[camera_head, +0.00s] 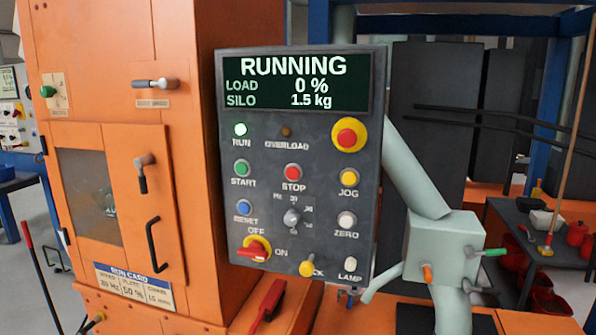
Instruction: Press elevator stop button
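The dark grey control panel (270,205) faces me in the middle of the head view. Its red round STOP button (293,172) sits near the panel's centre, above the word STOP. The display (296,84) reads RUNNING, load 0 % and silo 1.5 kg. The RUN lamp (240,130) is lit pale green-white. A larger red button on a yellow base (347,136) is at the upper right of the panel. Neither of my grippers is in view, and nothing covers the STOP button.
Around STOP are the green START button (242,168), yellow JOG button (349,178), blue RESET button (244,207) and a rotary knob (292,218). A red-yellow switch (255,249) is below. The orange machine (190,215) stands left; a pale pipe (415,175) runs right.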

